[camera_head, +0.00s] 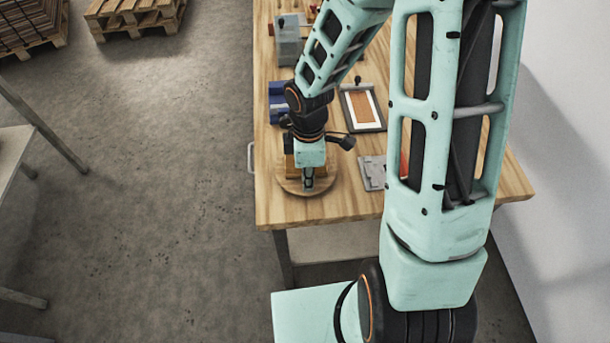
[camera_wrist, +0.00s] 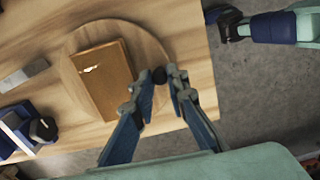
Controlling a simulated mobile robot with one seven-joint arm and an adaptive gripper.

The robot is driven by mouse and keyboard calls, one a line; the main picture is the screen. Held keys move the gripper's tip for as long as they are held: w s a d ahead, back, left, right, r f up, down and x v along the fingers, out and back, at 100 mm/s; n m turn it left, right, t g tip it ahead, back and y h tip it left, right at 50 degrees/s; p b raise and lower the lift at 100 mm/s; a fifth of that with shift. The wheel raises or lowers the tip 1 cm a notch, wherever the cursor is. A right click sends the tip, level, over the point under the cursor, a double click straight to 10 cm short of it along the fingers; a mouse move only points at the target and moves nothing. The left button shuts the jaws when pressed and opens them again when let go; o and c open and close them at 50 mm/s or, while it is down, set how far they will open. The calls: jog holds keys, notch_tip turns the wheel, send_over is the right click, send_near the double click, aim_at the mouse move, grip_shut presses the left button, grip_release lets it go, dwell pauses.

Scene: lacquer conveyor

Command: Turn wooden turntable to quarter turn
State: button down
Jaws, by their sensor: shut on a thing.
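The wooden turntable (camera_head: 289,187) is a round disc near the front left corner of the workbench. In the wrist view the turntable (camera_wrist: 146,48) carries a flat brown block (camera_wrist: 101,78) with a small light mark. A dark knob (camera_wrist: 159,75) stands near the disc's rim. My gripper (camera_head: 308,184) points down over the near side of the turntable. In the wrist view my gripper (camera_wrist: 162,84) has its fingertips closed around the knob. My wrist hides much of the turntable and block in the head view.
A framed panel (camera_head: 362,108) and a grey plate (camera_head: 372,172) lie to the right on the workbench (camera_head: 330,208). A blue holder (camera_head: 277,100) and a grey box (camera_head: 289,45) stand farther back. The bench's front and left edges are close to the turntable.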

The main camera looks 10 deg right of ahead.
jog(key=shift+w+d, duration=0.1)
jog(key=shift+d, duration=0.05)
dwell(0.3)
jog(key=c, duration=2.2)
grip_release()
notch_tip(320, 180, up, 12)
jog(key=shift+r, duration=0.1)
